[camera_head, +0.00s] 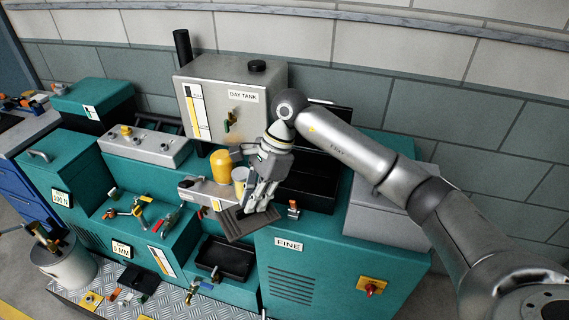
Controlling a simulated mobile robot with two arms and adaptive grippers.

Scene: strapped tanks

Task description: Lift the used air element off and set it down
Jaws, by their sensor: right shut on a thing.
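My right gripper (257,203) reaches in from the right and points down in front of the day tank. It is shut on a flat dark grey slab with ridges, which looks like the used air element (236,226). The slab hangs tilted at the front edge of the teal cabinet, above the FINE label; whether it touches the cabinet top is hard to tell. An open black box (318,186) is just right of the gripper, partly hidden by my arm. My left gripper is not in view.
A yellow filter (220,165) and a pale cup-like filter (240,178) stand close left of the gripper. The day tank (225,95) rises behind. A black tray (226,260) sits lower in front. A grey box (375,215) stands to the right.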

